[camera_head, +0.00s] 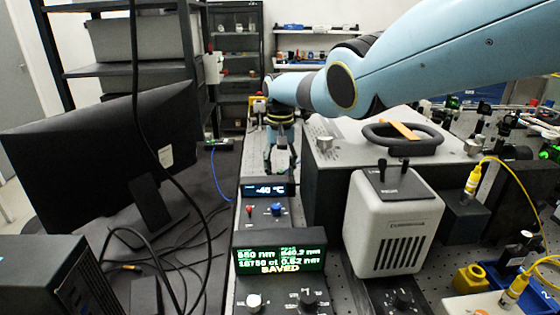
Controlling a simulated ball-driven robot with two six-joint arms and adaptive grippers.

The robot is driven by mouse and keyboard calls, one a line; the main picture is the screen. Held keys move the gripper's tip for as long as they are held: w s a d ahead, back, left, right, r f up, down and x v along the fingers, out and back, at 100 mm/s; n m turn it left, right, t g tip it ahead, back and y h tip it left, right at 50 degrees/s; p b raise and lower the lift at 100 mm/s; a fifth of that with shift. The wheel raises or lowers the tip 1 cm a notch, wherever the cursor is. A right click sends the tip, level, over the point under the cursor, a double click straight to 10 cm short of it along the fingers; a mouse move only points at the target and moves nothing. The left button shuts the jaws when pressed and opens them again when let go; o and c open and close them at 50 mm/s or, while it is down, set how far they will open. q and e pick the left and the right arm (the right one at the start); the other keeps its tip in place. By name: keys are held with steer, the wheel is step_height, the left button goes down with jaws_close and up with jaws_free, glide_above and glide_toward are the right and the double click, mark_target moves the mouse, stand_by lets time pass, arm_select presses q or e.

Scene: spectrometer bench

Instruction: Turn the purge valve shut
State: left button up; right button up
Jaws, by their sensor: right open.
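My right arm reaches in from the upper right, and its gripper (281,162) points down over the far end of the narrow control strip in the middle. The gripper is open, just behind a small box with a lit blue display (265,190). In front of that display are a red lever (250,211) and a blue knob (277,209). The gripper looks apart from both. No part is clearly labelled as the purge valve, and the arm and gripper hide part of the area behind them. My left gripper is not in view.
A green readout (280,260) marked "SAVED" stands nearer, with knobs below it. A pale lamp housing (392,225) and a large grey box with a black handle (402,136) crowd the right. A black monitor (95,150) and loose cables are at left.

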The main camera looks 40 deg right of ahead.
mark_target(280, 171)
step_height(280, 171, up, 12)
stand_by(0.5)
stand_by(0.4)
